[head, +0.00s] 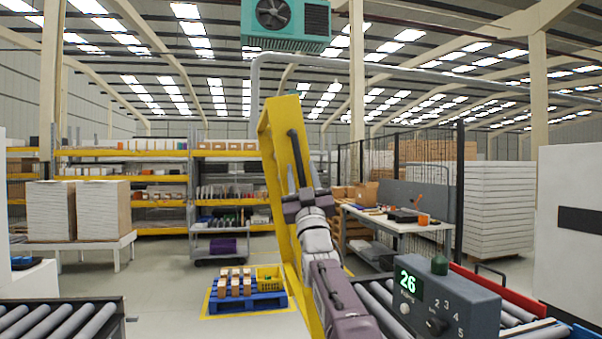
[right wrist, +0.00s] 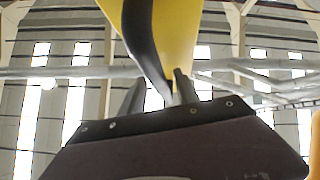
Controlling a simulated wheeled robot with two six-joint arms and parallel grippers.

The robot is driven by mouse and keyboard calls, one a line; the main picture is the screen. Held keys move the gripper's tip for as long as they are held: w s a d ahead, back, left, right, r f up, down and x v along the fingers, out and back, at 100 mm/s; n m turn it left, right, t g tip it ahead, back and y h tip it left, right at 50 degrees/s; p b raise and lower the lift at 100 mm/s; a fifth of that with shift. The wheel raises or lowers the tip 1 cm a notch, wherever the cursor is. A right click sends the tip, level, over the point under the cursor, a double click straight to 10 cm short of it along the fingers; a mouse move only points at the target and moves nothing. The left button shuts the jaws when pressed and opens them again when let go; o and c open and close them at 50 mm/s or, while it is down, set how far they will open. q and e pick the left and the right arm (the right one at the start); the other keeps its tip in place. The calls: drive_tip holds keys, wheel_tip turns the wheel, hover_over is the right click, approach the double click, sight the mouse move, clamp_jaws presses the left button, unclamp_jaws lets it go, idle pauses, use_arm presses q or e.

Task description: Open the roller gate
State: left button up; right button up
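The yellow roller gate (head: 283,150) stands up steeply between the two roller conveyors, leaning slightly, its top above my right gripper. A dark curved handle (head: 297,147) runs along its face. The gate (right wrist: 181,35) and handle (right wrist: 143,40) fill the upper middle of the right wrist view. My right gripper (head: 302,183) is at the handle's lower end. Its fingers (right wrist: 160,92) stand apart on either side of the handle, with a gap visible on the left; firm contact is not clear. My left gripper is not in view.
Roller conveyors lie at lower left (head: 62,323) and lower right. A control box (head: 447,304) showing 26 stands by the right conveyor. Beyond the gate, a blue pallet (head: 247,303) holds small boxes and a yellow crate. A workbench (head: 398,226) stands behind at right.

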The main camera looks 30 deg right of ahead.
drive_tip(key=shift+s+a+f+b, duration=0.1)
drive_tip(key=shift+a+f+b, duration=0.05)
drive_tip(key=shift+b, duration=0.15)
drive_tip(key=b+v, duration=0.5)
drive_tip(key=v, duration=0.3)
drive_tip(key=shift+s+f, duration=0.25)
